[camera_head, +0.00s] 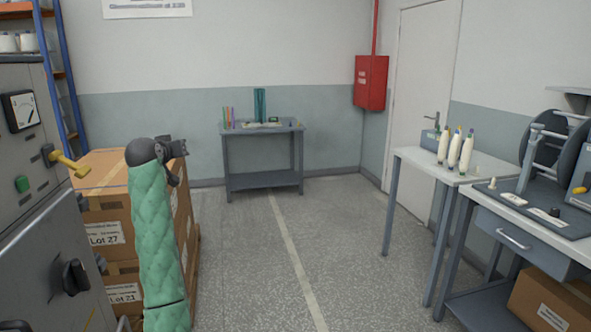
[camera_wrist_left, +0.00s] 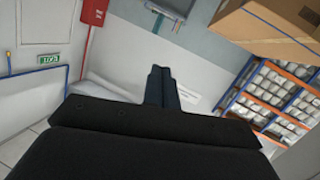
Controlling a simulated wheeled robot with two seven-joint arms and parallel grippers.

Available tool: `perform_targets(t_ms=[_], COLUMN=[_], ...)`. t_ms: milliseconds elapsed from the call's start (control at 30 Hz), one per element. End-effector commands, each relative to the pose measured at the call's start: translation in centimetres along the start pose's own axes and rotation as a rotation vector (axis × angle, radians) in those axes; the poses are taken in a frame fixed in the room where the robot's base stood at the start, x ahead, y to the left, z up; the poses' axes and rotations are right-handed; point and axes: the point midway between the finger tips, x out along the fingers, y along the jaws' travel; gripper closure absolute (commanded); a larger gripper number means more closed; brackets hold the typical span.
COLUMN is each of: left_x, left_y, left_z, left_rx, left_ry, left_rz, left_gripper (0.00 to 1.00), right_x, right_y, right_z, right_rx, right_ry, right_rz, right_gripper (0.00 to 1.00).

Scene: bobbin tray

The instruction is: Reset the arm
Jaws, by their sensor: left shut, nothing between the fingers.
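My left arm, in a green quilted sleeve, rises upright at the lower left of the head view. My left gripper (camera_head: 176,148) is at its top, dark and small, in front of the stacked cartons in the picture. In the left wrist view its dark fingers (camera_wrist_left: 158,86) are together, with nothing between them. That view is tilted and shows wall, floor, a carton and shelving beyond the fingers. My right arm and right gripper are not in view.
Stacked cartons (camera_head: 105,208) stand beside my left arm, and a grey machine (camera_head: 28,215) is at the far left. A side table with several bobbins (camera_head: 455,152) and a workbench (camera_head: 535,235) stand at the right. A small table (camera_head: 262,128) is at the back. The middle floor (camera_head: 270,255) is clear.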

Motion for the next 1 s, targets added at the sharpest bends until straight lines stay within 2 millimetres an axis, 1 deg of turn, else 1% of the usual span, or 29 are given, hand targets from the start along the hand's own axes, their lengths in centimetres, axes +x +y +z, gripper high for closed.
perform_targets(t_ms=[33, 100, 400, 700, 967, 1000], left_x=[-1.2, -2.7, -9.7, -16.8, -22.8, -23.7], left_y=[0.6, 1.4, 4.5, 7.0, 8.9, 9.1], left_z=[2.4, 5.6, 18.1, 29.1, 37.3, 38.5], left_rx=[0.012, 0.028, 0.112, 0.196, 0.244, 0.25], left_ry=[-0.042, -0.1, -0.298, -0.431, -0.508, -0.522], left_rz=[-0.006, -0.013, -0.032, -0.02, 0.014, 0.02], left_gripper=[1.0, 1.0, 1.0, 1.0, 1.0, 1.0], right_x=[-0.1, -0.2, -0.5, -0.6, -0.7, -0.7], right_y=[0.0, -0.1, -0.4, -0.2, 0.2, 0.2], right_z=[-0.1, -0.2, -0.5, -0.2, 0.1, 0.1], right_rx=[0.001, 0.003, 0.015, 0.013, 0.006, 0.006], right_ry=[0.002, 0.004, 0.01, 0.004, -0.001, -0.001], right_rz=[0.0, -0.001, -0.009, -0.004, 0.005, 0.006], right_gripper=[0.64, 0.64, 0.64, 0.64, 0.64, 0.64])
